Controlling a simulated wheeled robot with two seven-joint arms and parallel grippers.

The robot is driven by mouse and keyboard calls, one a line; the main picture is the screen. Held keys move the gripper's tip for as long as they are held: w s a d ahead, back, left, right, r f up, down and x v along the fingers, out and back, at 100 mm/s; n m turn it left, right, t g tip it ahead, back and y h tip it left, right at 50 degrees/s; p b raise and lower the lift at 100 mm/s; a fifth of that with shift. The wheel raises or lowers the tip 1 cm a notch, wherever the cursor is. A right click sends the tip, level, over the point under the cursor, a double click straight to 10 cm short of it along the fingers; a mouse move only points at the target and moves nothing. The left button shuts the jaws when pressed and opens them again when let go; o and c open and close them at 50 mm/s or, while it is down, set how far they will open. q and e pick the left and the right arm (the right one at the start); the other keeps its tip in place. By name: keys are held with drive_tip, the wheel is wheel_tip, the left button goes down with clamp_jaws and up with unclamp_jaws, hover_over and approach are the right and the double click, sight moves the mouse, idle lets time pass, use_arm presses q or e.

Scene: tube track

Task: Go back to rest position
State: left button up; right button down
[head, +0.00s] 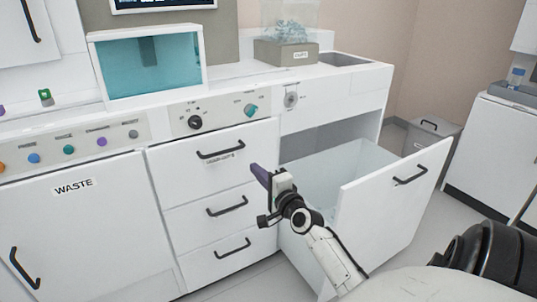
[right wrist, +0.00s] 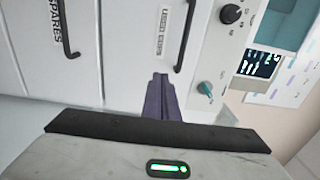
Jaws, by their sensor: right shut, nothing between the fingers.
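My right gripper (head: 262,176) is in the middle of the head view, in front of the drawer stack and beside the open pull-out drawer. Its purple fingers are shut together with nothing between them. In the right wrist view the shut purple fingers (right wrist: 160,98) point toward the white drawer fronts. My left gripper is not in view.
The open drawer (head: 395,190) on the right stands pulled out from the counter, near my right arm. The closed WASTE cabinet (head: 80,225) is on the left. A grey bin (head: 432,135) and a white cabinet (head: 497,150) stand at the right. Grey floor shows between.

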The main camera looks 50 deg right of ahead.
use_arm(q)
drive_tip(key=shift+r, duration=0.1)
use_arm(e)
drive_tip(key=shift+v, duration=2.1)
